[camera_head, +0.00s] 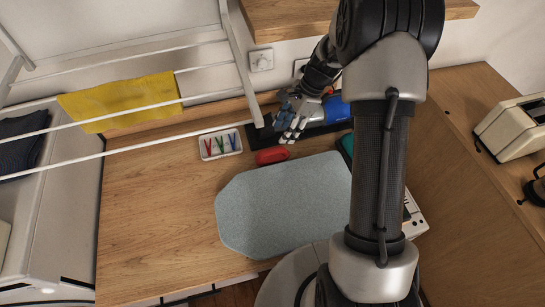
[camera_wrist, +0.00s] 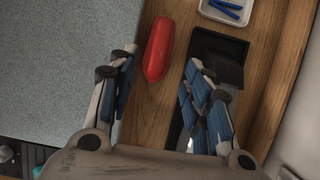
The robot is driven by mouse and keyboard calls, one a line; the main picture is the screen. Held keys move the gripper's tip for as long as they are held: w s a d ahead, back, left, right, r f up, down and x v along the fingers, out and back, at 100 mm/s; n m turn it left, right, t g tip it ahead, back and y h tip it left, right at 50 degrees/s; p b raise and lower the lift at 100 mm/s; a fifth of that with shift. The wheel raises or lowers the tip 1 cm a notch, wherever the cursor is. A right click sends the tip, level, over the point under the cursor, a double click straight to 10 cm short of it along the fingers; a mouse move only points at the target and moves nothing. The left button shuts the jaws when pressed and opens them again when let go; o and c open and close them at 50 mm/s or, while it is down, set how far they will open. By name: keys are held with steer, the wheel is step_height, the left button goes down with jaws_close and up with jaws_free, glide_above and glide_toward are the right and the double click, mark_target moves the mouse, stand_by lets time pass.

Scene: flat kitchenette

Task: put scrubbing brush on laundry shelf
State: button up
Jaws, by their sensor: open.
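A smooth red oblong object (camera_head: 271,156), which looks like the scrubbing brush, lies on the wooden worktop behind the grey pad. Its bristles are not visible. My gripper (camera_head: 290,132) is open and empty, above the worktop and just up and right of the brush. In the wrist view the brush (camera_wrist: 158,50) shows between and beyond the open fingertips of my gripper (camera_wrist: 162,60), nearer the left finger; contact is not visible. A wooden wall shelf (camera_head: 350,14), possibly the laundry shelf, is at the top, partly hidden by my arm.
A grey pad (camera_head: 285,205) covers the middle worktop. A white tray of coloured pegs (camera_head: 220,144) is left of the brush. A black tray (camera_wrist: 217,45) lies under the right finger. A drying rack with a yellow cloth (camera_head: 120,100) reaches over the left. A blue object (camera_head: 336,110) is behind my gripper.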

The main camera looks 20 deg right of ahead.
mark_target(273, 149)
steer(key=b+x, duration=0.1)
steer(key=x, duration=0.9)
steer(key=shift+d+b, duration=0.1)
steer(key=shift+b, duration=0.3)
steer(key=shift+c, duration=0.5)
jaws_close()
